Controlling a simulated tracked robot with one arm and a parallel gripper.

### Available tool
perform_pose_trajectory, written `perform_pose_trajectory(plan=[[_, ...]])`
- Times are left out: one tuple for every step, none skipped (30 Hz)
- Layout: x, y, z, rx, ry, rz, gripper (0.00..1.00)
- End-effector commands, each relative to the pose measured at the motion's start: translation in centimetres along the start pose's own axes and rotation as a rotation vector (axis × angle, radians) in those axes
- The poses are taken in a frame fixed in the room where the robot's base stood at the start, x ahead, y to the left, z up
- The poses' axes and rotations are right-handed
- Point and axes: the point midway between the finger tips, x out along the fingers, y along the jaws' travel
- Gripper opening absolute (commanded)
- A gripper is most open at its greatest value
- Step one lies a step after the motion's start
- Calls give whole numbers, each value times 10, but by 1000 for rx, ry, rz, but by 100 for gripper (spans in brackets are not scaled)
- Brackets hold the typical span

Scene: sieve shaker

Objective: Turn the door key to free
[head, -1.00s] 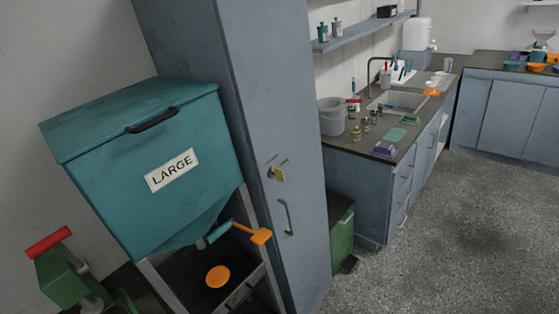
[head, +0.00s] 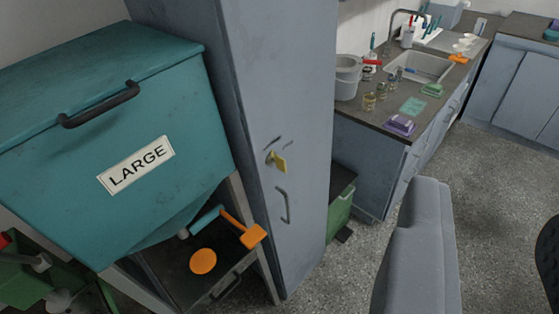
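The door key, with a yellow tag or bow (head: 279,162), sits in the lock on the narrow front of the tall grey-blue cabinet (head: 285,60). The key's exact angle is too small to tell. Below it is the door's curved handle (head: 283,205). The door looks shut. Small dark marks show beside the lock, too small to read. My gripper is not recognisable in the head view, and nothing touches the key.
A teal bin labelled LARGE (head: 100,150) stands left of the cabinet, with an orange-ended lever (head: 250,236) and orange disc (head: 203,261) below. A sink counter (head: 385,125) and green box (head: 340,212) stand right. Grey and black parts, likely mine, show lower right.

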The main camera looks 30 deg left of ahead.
Motion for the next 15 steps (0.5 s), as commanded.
perform_pose_trajectory(plan=[[0, 0, 0, 0, 0, 0, 28], [1, 0, 0, 0, -1, -2, 28], [2, -1, 1, 1, -4, -7, 28], [5, -3, 1, 3, -8, -13, 28], [8, -4, 2, 5, -13, -23, 28], [14, -8, 5, 9, -23, -40, 28], [20, -11, 7, 12, -34, -57, 28], [28, -19, 11, 18, -47, -78, 28], [38, -34, 16, 24, -66, -110, 28], [46, -40, 19, 29, -81, -138, 28], [55, -46, 22, 35, -97, -167, 28], [68, -53, 28, 45, -118, -209, 28], [78, -59, 32, 50, -133, -242, 28], [87, -64, 36, 56, -147, -274, 28], [99, -71, 42, 65, -168, -317, 28]])
